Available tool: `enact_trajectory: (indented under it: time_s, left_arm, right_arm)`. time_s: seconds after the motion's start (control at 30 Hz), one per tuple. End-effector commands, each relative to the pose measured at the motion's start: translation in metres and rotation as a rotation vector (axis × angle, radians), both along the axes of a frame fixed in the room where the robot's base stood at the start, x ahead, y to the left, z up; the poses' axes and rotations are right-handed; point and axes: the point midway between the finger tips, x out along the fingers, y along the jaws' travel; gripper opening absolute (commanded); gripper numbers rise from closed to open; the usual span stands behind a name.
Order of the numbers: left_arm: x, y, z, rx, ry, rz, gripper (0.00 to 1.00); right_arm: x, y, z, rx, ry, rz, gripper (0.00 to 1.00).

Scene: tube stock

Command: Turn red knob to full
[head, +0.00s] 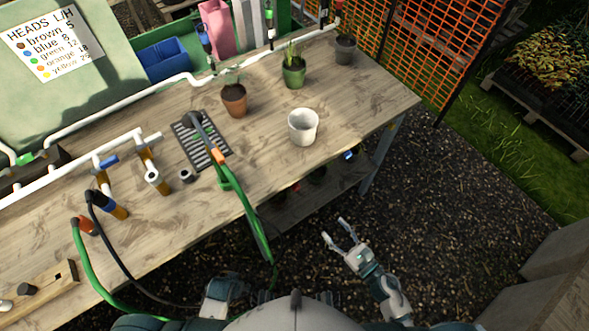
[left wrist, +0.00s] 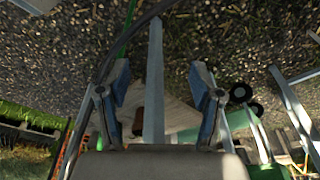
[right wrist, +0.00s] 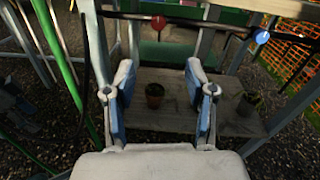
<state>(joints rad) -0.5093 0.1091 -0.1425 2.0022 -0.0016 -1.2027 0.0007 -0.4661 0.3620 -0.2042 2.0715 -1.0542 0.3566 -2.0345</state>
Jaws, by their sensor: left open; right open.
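The red knob (right wrist: 157,22) shows in the right wrist view on a dark rail under the bench edge, above and beyond my right gripper (right wrist: 159,72). A small red spot in the head view (head: 294,187), below the bench's front edge, looks like the same knob, mostly hidden. A blue knob (right wrist: 262,37) sits to its right on the rail and also shows in the head view (head: 348,154). My right gripper (head: 335,229) is open, empty and apart from the knobs, over the gravel. My left gripper (left wrist: 160,78) is open; its fingers are not clear in the head view.
The wooden bench (head: 350,90) holds a white pot (head: 303,126), plants, white pipes and a drain grate. A green hose wand (head: 245,205) hangs over the front edge. A lower shelf (right wrist: 180,92) carries a potted plant (right wrist: 155,95). Gravel right of the bench is clear.

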Motion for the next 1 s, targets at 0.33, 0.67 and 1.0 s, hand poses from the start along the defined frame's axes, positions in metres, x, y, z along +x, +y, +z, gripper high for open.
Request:
enact_trajectory:
  time_s: [0.33, 0.67, 1.0]
  left_arm:
    - [-0.012, 0.003, -0.03, 0.007, 0.041, -0.002, 0.66]
    - [-0.023, 0.004, -0.062, 0.008, 0.048, -0.006, 0.66]
    - [-0.027, 0.004, -0.071, 0.009, 0.05, -0.006, 0.66]
  right_arm:
    - [0.042, 0.032, 0.0, -0.032, -0.015, -0.001, 0.55]
    - [0.102, 0.081, -0.001, -0.028, -0.012, -0.001, 0.55]
    - [0.134, 0.107, -0.004, -0.029, -0.009, -0.002, 0.55]
